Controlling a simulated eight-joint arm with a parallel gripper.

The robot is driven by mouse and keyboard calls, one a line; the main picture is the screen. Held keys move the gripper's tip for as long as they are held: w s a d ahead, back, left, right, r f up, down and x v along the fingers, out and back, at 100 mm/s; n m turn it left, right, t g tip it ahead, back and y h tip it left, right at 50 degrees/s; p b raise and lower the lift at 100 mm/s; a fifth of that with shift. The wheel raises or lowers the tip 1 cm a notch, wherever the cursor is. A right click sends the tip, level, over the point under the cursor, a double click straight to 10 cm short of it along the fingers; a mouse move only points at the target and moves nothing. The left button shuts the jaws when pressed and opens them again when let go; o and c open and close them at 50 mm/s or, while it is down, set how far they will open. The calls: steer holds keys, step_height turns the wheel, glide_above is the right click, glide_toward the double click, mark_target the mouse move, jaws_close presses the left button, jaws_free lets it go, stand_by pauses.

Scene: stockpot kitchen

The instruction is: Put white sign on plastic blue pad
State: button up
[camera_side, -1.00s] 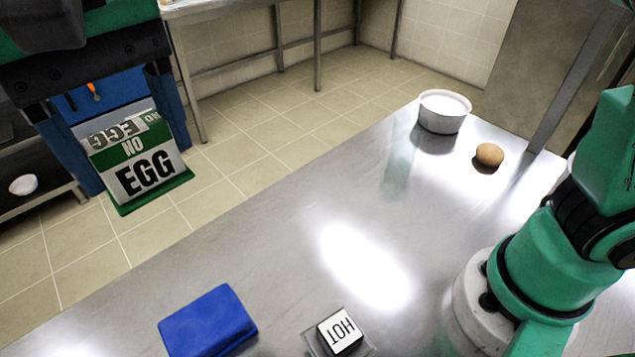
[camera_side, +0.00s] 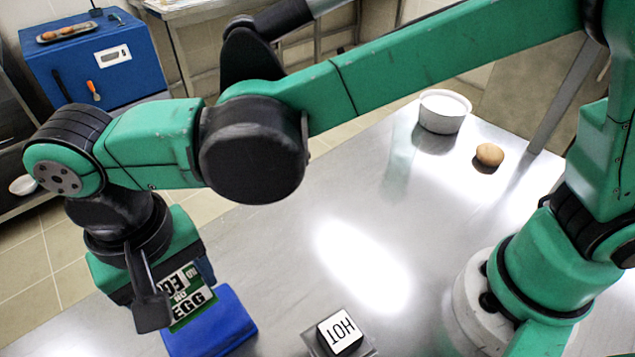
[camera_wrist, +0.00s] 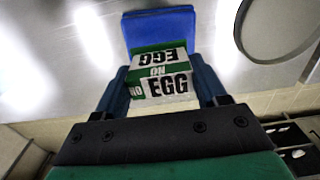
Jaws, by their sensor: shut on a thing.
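My gripper (camera_wrist: 163,84) is shut on a white and green sign (camera_wrist: 165,85) lettered "NO EGG", with one blue finger on each side of it. In the side view the sign (camera_side: 190,303) is partly hidden by my wrist and gripper. The plastic blue pad (camera_side: 222,330) lies on the metal table near its front left. The sign overlaps the pad's upper left part in that view. In the wrist view the pad (camera_wrist: 160,28) shows just beyond the sign. I cannot tell whether sign and pad touch.
A small "HOT" block (camera_side: 340,332) stands to the right of the pad. A white bowl (camera_side: 443,112) and a brown egg (camera_side: 489,155) are at the table's far right. The table's middle (camera_side: 360,250) is clear. A blue box (camera_side: 95,65) stands beyond the table.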

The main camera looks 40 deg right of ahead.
mark_target(191, 308)
steer(key=shift+f, duration=2.1)
steer(key=shift+f, duration=0.2)
steer(key=o, duration=1.2)
steer(key=shift+o, duration=0.2)
steer(key=shift+r, duration=0.1)
